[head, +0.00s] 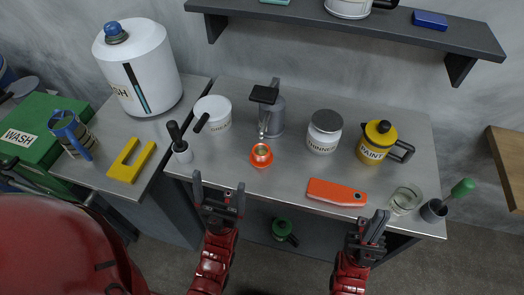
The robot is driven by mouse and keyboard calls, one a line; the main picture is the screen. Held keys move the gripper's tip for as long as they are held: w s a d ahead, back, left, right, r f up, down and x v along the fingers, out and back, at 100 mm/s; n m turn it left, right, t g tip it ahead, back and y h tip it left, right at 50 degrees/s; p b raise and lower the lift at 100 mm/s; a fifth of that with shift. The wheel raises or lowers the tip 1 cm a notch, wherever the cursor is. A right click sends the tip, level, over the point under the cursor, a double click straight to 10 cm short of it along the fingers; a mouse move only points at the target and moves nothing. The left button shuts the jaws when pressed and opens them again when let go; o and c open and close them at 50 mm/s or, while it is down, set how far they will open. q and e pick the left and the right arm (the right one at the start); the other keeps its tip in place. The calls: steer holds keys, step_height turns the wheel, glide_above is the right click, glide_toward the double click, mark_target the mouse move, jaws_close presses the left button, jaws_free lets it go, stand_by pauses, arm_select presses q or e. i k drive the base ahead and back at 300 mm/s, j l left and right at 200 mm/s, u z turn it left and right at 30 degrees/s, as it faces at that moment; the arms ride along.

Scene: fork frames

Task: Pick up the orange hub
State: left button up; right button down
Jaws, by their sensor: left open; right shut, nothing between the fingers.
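The orange hub (261,154) is a small orange ring-shaped piece with a greenish centre. It sits on the grey metal worktop (225,172) near its front left part, just in front of a grey can with a dark top (270,112). My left gripper (219,182) is open and empty, in front of and to the left of the hub, by the worktop's front edge. My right gripper (373,217) is shut with nothing in it, near the front edge at the right. Nothing hides the hub from above.
A white pot (213,114), a thinner jar (324,132), a yellow paint pot (377,142) and an orange flat tool (337,192) stand or lie around. A brush in a cup (181,147) is left of the hub. A shelf (300,17) hangs above.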

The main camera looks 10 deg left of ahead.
mark_target(261, 154)
steer(key=k+j, duration=0.1)
steer(key=j, duration=0.3)
steer(key=k+j, duration=0.1)
steer(key=j, duration=0.3)
steer(key=k+j+z, duration=0.1)
steer(key=j, duration=0.35)
steer(key=k+j, duration=0.1)
steer(key=j, duration=0.3)
steer(key=k+j, duration=0.1)
steer(key=j, duration=0.3)
